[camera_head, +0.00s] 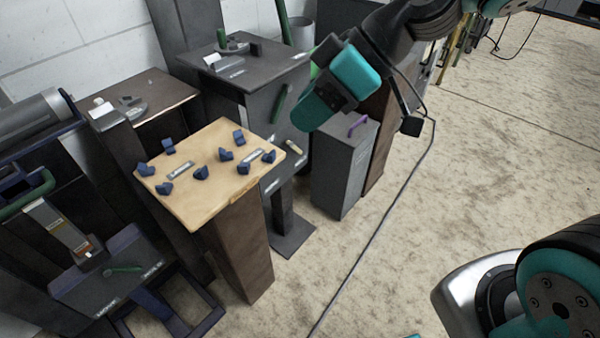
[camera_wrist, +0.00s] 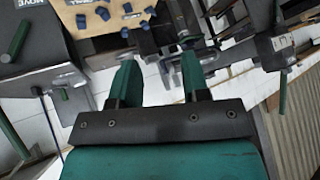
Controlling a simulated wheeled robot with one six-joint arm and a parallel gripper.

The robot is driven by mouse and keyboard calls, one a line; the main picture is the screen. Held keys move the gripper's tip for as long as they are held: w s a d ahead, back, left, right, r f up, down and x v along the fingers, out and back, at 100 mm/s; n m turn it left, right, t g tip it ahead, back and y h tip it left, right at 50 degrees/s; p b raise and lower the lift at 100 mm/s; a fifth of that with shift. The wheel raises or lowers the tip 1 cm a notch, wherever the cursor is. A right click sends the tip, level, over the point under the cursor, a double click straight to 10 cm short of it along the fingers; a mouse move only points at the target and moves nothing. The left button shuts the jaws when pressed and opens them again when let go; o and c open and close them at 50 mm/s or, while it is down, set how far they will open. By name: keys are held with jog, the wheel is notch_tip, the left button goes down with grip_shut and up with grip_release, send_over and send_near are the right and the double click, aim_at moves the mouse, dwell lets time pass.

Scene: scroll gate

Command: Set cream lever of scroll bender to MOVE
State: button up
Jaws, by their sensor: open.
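The scroll bender appears to be the dark grey stand (camera_head: 262,72) at the back centre in the head view. A short cream lever (camera_head: 294,147) sticks out low on its front side, beside a small pale label. I cannot make out the label's words or which setting the lever is at. I cannot pick out the cream lever in the wrist view. My gripper (camera_wrist: 160,78) is open, with nothing between its two green fingers. In the head view its teal body hangs in the air above and right of the cream lever, apart from it.
A wooden-topped stand (camera_head: 205,205) with blue blocks is in front of the bender. A dark green lever (camera_head: 281,103) is above the cream one. A grey cabinet (camera_head: 340,165) with a purple handle stands to the right. A cable crosses the floor; open floor lies right.

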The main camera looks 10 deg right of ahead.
jog(key=w+d+f+n+t+y+b, duration=0.1)
jog(key=w+d+f+t+b, duration=0.1)
jog(key=w+f+b, duration=0.45)
jog(key=w+d+f+n+t+y+b, duration=0.15)
jog(key=w+f+b, duration=0.25)
jog(key=f+b, duration=0.5)
jog(key=w+d+f+n+t+y+b, duration=0.15)
jog(key=w+f+b, duration=0.35)
jog(key=f, duration=0.5)
jog(key=w+d+f+m+t+h+b, duration=0.1)
jog(key=w+d+f+t+b, duration=0.3)
jog(key=d+f+b, duration=0.4)
jog(key=w+d+f+m+t+h+b, duration=0.1)
jog(key=w+d+f+t+b, duration=0.4)
jog(key=f, duration=0.5)
jog(key=p, duration=0.4)
send_near(299, 151)
jog(key=shift+g, duration=0.4)
jog(key=x, duration=0.8)
jog(key=shift+w+r, duration=0.15)
jog(key=shift+r, duration=0.2)
jog(key=shift+w+a, duration=0.25)
jog(key=shift+w, duration=0.15)
